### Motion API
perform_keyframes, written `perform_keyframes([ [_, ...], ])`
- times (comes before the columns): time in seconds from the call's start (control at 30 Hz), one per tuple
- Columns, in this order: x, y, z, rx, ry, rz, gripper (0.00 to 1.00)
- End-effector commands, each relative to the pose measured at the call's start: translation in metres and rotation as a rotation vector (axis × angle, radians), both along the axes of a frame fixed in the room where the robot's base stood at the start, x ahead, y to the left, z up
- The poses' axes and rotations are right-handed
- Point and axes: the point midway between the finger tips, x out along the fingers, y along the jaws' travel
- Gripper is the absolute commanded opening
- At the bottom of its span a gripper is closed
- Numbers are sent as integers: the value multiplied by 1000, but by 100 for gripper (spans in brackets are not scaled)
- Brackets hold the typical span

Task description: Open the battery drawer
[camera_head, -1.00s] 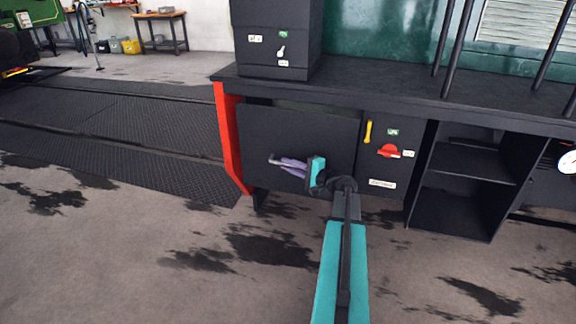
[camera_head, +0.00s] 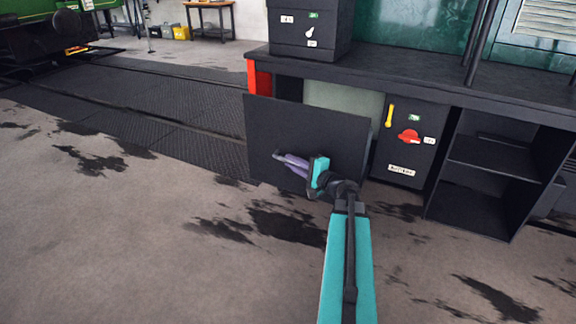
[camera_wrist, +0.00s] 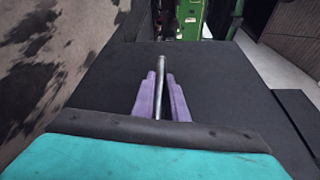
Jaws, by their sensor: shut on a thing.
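The battery drawer's dark front panel (camera_head: 310,130) stands out from the black cabinet in the head view, with a gap behind its top edge where a pale grey-green surface (camera_head: 345,103) shows. A metal bar handle (camera_head: 262,151) is on the panel; it also shows in the wrist view (camera_wrist: 161,75). My gripper (camera_head: 292,163), with purple fingers, is shut around the handle. In the wrist view the fingers (camera_wrist: 160,98) lie on both sides of the bar. The drawer's inside is mostly hidden behind its front.
Right of the drawer is a panel with a yellow handle (camera_head: 389,116), a red rotary switch (camera_head: 409,136) and labels. Open shelves (camera_head: 490,160) stand further right. A black box (camera_head: 310,30) sits on the bench top. The floor in front is clear, with dark stains.

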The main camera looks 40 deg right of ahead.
Motion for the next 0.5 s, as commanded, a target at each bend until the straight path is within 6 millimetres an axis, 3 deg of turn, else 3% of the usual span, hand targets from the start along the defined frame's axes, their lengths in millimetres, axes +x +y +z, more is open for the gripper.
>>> perform_keyframes([
  [0.03,-2,-9,-3,-5,6,-25,0],
  [0.4,2,-2,-3,-5,7,-18,0],
  [0.43,2,-2,-3,-5,8,-16,17],
  [0.5,3,1,-3,-4,7,-13,29],
])
